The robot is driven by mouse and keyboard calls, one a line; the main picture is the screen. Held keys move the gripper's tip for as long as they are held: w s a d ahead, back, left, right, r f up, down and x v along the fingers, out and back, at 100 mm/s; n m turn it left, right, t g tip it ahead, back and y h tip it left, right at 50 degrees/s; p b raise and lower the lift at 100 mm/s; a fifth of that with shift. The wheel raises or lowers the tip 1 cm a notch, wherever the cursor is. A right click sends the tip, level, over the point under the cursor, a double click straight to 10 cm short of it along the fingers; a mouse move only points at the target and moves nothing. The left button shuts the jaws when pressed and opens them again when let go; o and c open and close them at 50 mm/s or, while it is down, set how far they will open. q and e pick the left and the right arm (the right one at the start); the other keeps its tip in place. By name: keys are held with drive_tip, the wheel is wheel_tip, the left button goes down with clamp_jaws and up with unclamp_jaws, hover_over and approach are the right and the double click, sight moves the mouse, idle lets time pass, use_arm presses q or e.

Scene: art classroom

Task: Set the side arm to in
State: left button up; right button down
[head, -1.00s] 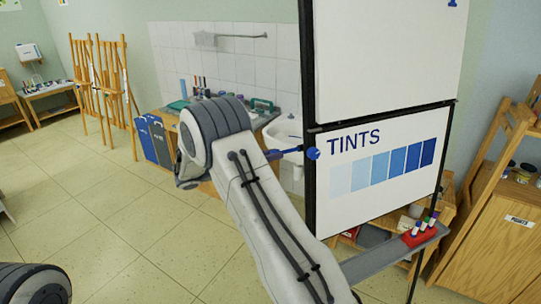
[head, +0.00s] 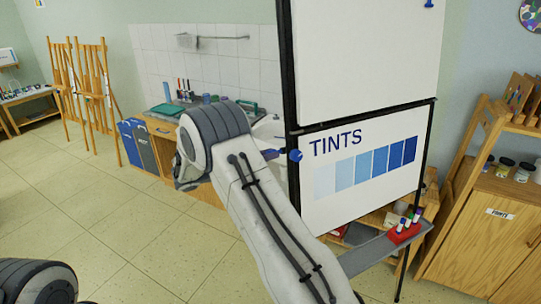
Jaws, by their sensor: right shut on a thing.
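The side arm (head: 272,154) is a short blue rod on the left edge of a white flip-chart board (head: 425,170). A round blue knob (head: 295,155) sits at its board end. The rod points left from the board's dark post, and its outer part goes out of sight behind my right arm. My right gripper is mostly hidden behind that arm's grey-ringed joint, at the side arm's outer end. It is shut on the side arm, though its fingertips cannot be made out. Only a rounded part of my left arm shows at the lower left; its gripper is out of view.
The board's grey tray (head: 368,256) carries a red holder with markers (head: 404,231). A wooden cabinet (head: 485,240) stands at the right. A sink counter (head: 160,124) and easels (head: 95,90) stand behind. The tiled floor (head: 80,200) at the left is clear.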

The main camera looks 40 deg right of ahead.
drive_tip(key=shift+d+r, duration=0.1)
drive_tip(key=c, duration=0.8)
unclamp_jaws()
drive_tip(key=shift+o, duration=0.7)
drive_tip(key=shift+d, duration=0.15)
drive_tip(key=shift+a, duration=0.2)
drive_tip(key=w+a+b, duration=0.1)
drive_tip(key=a+b, duration=0.3)
drive_tip(key=a, duration=0.6)
drive_tip(key=shift+w+a, duration=0.15)
drive_tip(key=shift+w, duration=0.1)
